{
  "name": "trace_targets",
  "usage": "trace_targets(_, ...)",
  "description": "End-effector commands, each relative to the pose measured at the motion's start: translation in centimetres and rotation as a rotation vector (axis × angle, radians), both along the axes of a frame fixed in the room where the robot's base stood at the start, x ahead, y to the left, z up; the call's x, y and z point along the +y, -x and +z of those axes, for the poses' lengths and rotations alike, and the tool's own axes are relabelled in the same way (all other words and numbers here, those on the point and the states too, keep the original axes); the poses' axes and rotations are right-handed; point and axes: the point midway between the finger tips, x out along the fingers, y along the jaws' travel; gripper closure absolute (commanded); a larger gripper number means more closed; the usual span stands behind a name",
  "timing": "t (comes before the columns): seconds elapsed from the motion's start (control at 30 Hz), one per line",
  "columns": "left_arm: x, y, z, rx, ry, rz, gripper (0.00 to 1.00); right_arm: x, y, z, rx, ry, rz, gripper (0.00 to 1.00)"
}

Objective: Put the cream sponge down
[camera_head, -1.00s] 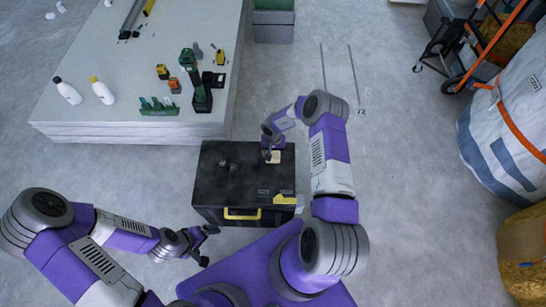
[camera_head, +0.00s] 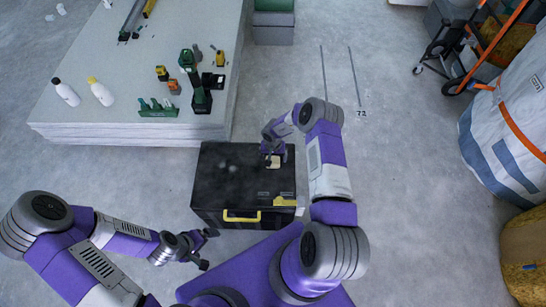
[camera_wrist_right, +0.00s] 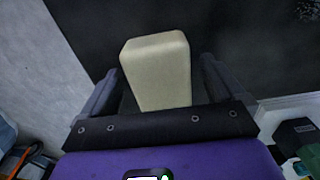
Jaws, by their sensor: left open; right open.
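The cream sponge (camera_head: 275,162) is on the lid of the black toolbox (camera_head: 222,190), near the lid's right side. In the right wrist view the sponge (camera_wrist_right: 158,72) is a pale block between the two fingers, with small gaps on both sides. My right gripper (camera_head: 270,159) is open around it, low over the lid; the arm partly covers the sponge in the head view. My left gripper (camera_head: 209,248) is open and empty, in front of the toolbox and to its left.
The toolbox has a yellow handle (camera_head: 242,216) and a yellow item (camera_head: 285,201) at its front right. Behind stands a pale panel stack (camera_head: 130,132) carrying bottles and tools. Open floor lies right of my right arm; a white bag (camera_head: 505,130) stands at far right.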

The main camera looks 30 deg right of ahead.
Motion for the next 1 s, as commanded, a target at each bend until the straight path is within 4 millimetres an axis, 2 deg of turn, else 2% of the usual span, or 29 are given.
trace_targets(0.23, 0.0, 0.0, 0.7, 0.000, 0.000, 0.000, 0.00, 0.0, 0.0, 1.0, -0.001, 0.000, -0.001, 0.05)
trace_targets(0.6, 0.0, 0.0, 3.9, 0.000, 0.000, 0.000, 0.00, -0.1, 0.0, 8.9, -0.002, 0.000, -0.002, 0.05)
trace_targets(0.7, 0.0, 0.0, 4.5, 0.000, 0.000, 0.000, 0.00, -0.1, 0.0, 10.6, -0.002, 0.000, -0.002, 0.05)
trace_targets(0.83, 0.0, 0.0, 5.0, 0.000, 0.000, 0.000, 0.00, 0.0, 0.1, 11.9, -0.001, 0.000, 0.000, 0.05)
trace_targets(1.0, 0.0, 0.0, 5.1, 0.000, 0.000, 0.000, 0.00, 0.3, 0.4, 12.3, -0.007, 0.023, 0.011, 0.05)
